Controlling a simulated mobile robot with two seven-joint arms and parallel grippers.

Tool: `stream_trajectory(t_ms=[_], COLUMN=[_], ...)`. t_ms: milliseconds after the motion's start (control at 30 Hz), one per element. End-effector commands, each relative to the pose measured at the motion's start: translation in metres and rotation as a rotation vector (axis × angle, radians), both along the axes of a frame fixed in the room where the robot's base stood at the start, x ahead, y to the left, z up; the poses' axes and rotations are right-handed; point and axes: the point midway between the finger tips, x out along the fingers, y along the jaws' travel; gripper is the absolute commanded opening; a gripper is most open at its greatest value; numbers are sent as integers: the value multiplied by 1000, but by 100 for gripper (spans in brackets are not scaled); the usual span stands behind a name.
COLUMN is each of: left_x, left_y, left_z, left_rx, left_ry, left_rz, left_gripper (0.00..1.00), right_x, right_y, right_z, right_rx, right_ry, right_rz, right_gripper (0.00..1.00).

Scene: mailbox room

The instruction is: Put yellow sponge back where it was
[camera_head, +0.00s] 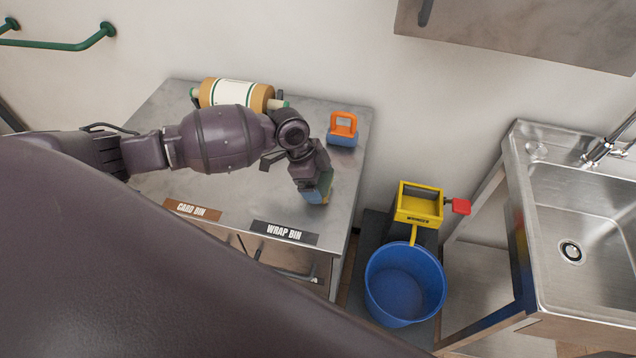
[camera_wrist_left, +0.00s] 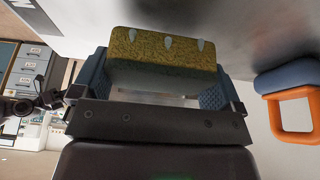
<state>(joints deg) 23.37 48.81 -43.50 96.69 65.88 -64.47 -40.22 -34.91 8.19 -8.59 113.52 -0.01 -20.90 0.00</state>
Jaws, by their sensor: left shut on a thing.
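The yellow sponge (camera_wrist_left: 163,46) is in the left wrist view, a yellow block with a darker green underside and a few pale drop-shaped marks. My left gripper (camera_head: 316,190) is shut on it, one blue-grey finger at each end. In the head view they are over the right part of the metal table (camera_head: 230,190), close to its right edge. The sponge is mostly hidden there by the gripper, and I cannot tell whether it touches the tabletop. My right gripper is not in view.
A blue block with an orange handle (camera_head: 343,131) stands behind the gripper. A wrapped roll (camera_head: 235,94) lies at the table's back. Right of the table are a yellow wringer (camera_head: 418,206), a blue bucket (camera_head: 404,284) and a steel sink (camera_head: 585,215). Bin labels mark the front edge.

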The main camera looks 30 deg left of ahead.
Motion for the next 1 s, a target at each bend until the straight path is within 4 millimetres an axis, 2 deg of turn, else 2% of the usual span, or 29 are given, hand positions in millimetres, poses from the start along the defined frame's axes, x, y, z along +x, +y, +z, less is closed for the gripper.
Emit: stream_trajectory(t_ms=[33, 133, 500, 533, 567, 833, 1000], left_x=[0, -1, 0, 0, 0, 0, -1], left_y=[0, 0, 0, 0, 0, 0, 6], left_z=[-8, -17, -20, -20, -20, -17, -2], left_rx=[-1, 1, 1, 1, 1, 1, 1], left_ry=[2, 1, 0, -1, 0, -1, -3], left_rz=[2, 0, 0, 0, 0, 0, 1], left_gripper=[73, 73, 73, 97, 100, 100, 100], right_x=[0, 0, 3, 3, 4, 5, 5], right_y=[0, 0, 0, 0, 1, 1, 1], right_z=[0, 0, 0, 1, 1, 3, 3], right_rx=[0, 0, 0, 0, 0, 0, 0], right_ry=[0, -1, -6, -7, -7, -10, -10], right_rz=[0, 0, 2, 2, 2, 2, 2], right_gripper=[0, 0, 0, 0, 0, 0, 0])
